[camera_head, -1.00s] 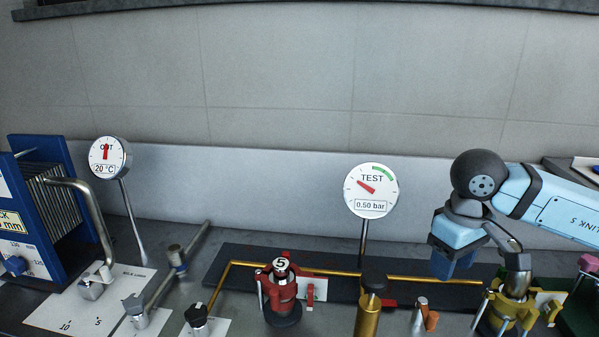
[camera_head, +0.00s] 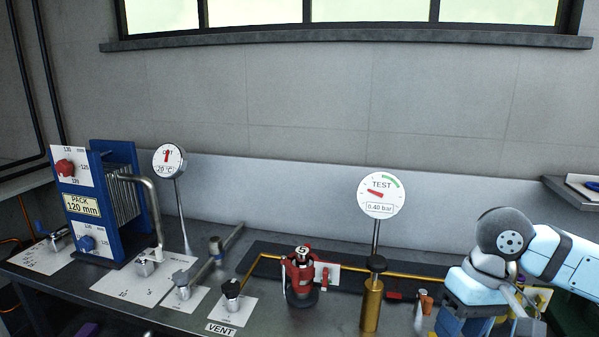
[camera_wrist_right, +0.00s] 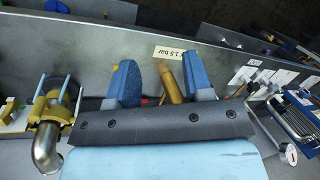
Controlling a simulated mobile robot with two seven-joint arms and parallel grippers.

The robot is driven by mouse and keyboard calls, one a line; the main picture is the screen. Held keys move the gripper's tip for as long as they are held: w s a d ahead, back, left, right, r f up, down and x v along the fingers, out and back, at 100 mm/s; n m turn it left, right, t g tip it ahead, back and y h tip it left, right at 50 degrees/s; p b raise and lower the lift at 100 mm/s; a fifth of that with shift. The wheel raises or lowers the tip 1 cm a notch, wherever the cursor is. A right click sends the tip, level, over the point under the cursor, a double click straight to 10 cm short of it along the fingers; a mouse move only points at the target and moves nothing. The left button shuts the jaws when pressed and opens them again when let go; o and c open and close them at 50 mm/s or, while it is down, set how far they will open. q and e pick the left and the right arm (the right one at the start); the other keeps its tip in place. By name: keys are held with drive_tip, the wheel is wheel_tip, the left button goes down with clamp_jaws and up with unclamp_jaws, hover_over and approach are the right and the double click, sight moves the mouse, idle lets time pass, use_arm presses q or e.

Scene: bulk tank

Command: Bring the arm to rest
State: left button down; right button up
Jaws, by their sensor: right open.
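My right arm comes in from the right in the head view. Its gripper (camera_head: 462,327) is low at the bottom edge, right of the brass cylinder (camera_head: 371,305), and partly cut off. In the right wrist view the two blue fingers of this gripper (camera_wrist_right: 163,84) stand wide apart. The brass cylinder (camera_wrist_right: 170,86) shows in the gap between them, beyond the fingertips, and nothing is gripped. My left gripper is in neither view.
The TEST gauge (camera_head: 382,195) reads 0.40 bar. A blue plate pack (camera_head: 122,160) stands at the left. A yellow fitting (camera_wrist_right: 55,108) with a steel elbow is beside the gripper.

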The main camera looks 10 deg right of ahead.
drive_tip(key=a+f+m+t+y, duration=0.2)
drive_tip(key=a+m+t+y, duration=0.3)
drive_tip(key=a+m+y, duration=1.85)
drive_tip(key=d+f+m+t+h, duration=0.35)
drive_tip(key=f+m+h, duration=0.2)
drive_tip(key=m, duration=0.55)
drive_tip(key=w+d+f+m+t+h, duration=0.1)
drive_tip(key=d+f+m+t+h, duration=0.35)
drive_tip(key=m, duration=0.75)
drive_tip(key=d+f+m+t+h, duration=0.2)
drive_tip(key=f+m+t+h, duration=0.3)
drive_tip(key=m+h, duration=0.45)
drive_tip(key=s+d+f+m+g+h, duration=0.1)
drive_tip(key=s+f+m+g+h, duration=0.15)
drive_tip(key=s+f+m, duration=0.5)
drive_tip(key=s+d+f+m+g+h, duration=0.15)
drive_tip(key=s+f+m+g, duration=0.3)
drive_tip(key=f+m, duration=0.45)
use_arm(q)
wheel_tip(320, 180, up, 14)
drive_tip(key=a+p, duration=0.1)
drive_tip(key=p, duration=1.6)
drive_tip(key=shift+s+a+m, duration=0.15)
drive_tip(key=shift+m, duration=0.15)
use_arm(e)
wheel_tip(320, 180, up, 14)
drive_tip(key=d+n+t, duration=0.1)
drive_tip(key=n, duration=0.1)
drive_tip(key=shift+s+d+r, duration=0.15)
drive_tip(key=shift+r, duration=0.05)
